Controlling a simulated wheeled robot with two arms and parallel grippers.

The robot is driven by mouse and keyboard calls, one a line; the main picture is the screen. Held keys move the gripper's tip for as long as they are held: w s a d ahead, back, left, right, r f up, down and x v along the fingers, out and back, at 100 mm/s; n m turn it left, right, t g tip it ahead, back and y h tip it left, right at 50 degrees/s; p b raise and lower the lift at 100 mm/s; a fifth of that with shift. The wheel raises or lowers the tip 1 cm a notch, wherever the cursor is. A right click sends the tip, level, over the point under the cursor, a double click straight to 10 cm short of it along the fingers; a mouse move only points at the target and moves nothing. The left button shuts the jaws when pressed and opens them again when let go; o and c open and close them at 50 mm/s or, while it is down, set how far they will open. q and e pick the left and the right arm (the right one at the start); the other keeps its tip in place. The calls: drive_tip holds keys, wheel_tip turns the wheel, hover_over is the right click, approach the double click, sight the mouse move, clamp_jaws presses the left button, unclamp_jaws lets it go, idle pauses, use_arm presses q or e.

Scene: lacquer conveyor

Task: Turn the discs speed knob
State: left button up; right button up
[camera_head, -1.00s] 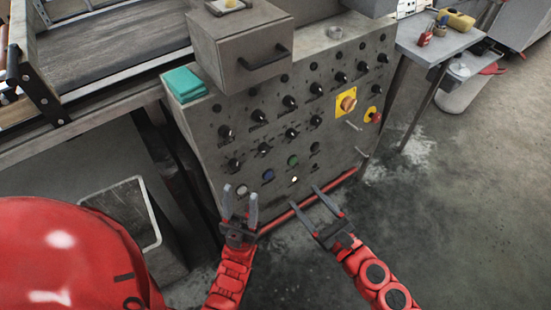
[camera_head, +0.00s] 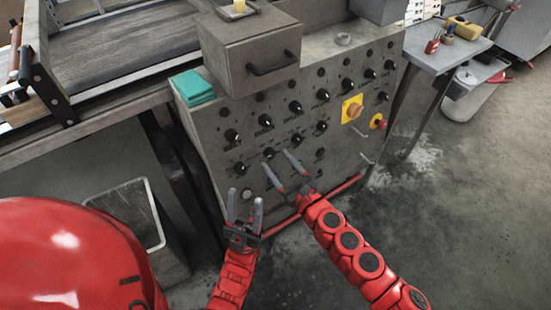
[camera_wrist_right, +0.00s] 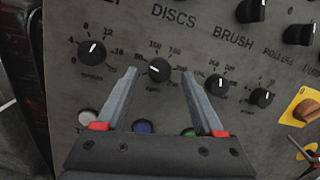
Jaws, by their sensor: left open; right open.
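The discs speed knob is a small black knob (camera_wrist_right: 159,69) with a white pointer line, under the word DISCS, with a number scale around it. It also shows in the head view, in the lower knob row (camera_head: 268,153). In the right wrist view my right gripper (camera_wrist_right: 160,73) is open, with its fingertips on either side of the knob. I cannot tell how far they are from the panel; no contact shows. In the head view the right gripper (camera_head: 275,157) is in front of the panel. My left gripper (camera_head: 245,198) is open and empty, lower left.
The grey control panel (camera_head: 215,150) carries several other black knobs, including neighbours on the left (camera_wrist_right: 91,52) and right (camera_wrist_right: 217,85). Coloured buttons, such as a blue one (camera_wrist_right: 143,127), sit below. A yellow-backed switch (camera_head: 352,108) and a red button (camera_head: 379,122) are at the right.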

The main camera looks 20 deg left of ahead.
drive_tip(key=shift+x, duration=0.9)
drive_tip(key=shift+c, duration=0.2)
clamp_jaws()
